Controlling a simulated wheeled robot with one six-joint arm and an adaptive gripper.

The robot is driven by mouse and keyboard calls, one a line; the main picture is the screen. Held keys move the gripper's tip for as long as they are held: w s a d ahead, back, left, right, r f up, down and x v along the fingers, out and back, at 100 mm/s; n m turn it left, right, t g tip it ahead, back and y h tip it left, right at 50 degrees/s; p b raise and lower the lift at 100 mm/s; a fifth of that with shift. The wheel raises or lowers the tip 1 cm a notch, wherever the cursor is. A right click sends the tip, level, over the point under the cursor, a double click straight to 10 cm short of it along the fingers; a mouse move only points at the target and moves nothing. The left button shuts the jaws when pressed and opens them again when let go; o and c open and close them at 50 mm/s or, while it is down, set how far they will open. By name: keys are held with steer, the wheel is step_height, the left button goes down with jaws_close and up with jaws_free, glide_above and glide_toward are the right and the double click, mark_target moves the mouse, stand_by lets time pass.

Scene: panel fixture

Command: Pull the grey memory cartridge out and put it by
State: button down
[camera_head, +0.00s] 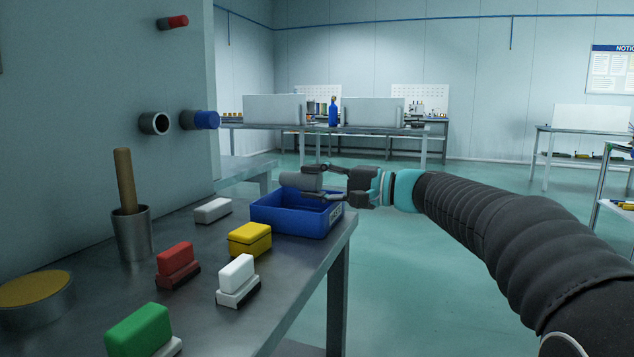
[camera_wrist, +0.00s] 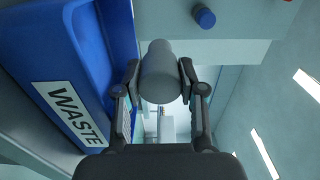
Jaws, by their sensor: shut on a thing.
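The grey memory cartridge (camera_head: 300,181) is a plain grey cylinder. My gripper (camera_head: 322,182) is shut around it, one finger on each side, and it shows clear of the panel. In the head view it appears at the upper edge of the blue bin (camera_head: 292,219); its exact height over the rim is hard to tell. The wrist view shows the cartridge (camera_wrist: 160,73) between the fingers of my gripper (camera_wrist: 160,82), with the bin (camera_wrist: 70,50), labelled WASTE, beside it. An empty round socket (camera_head: 154,124) is open on the panel (camera_head: 110,75).
A blue cartridge (camera_head: 203,120) and a red one (camera_head: 173,22) stick out of the panel. On the bench (camera_head: 205,262) are a metal cup (camera_head: 133,235) with a wooden handle, a round yellow-topped pot (camera_head: 35,295) and several coloured blocks. Small bare patches lie between them.

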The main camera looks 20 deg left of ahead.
steer(key=shift+f, duration=0.4)
